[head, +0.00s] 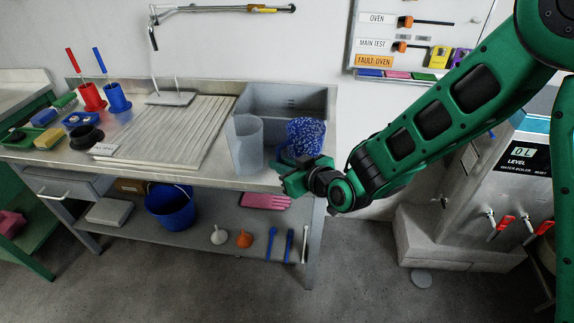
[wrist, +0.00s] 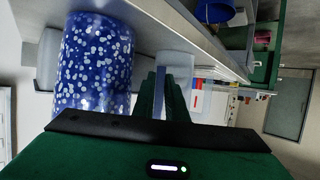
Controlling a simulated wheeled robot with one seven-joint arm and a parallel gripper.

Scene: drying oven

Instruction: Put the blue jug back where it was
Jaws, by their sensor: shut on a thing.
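The blue jug (head: 305,137) is speckled with white and appears upright at the front right of the grey sink, by the bench's right end. In the wrist view the jug (wrist: 95,65) fills the upper left, close to my gripper. My gripper (head: 291,172) is at the bench's front edge, just below the jug in the head view. In the wrist view my gripper (wrist: 162,95) has its green fingers shut on a narrow blue part beside the jug body, apparently its handle. I cannot tell whether the jug's base touches anything.
A clear jug (head: 244,143) stands close left of the blue jug. The grey sink (head: 262,98) is behind, with a ribbed drainboard (head: 170,130) to its left. A blue bucket (head: 170,207) and pink gloves (head: 265,201) lie on the lower shelf. A water boiler (head: 500,185) stands right.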

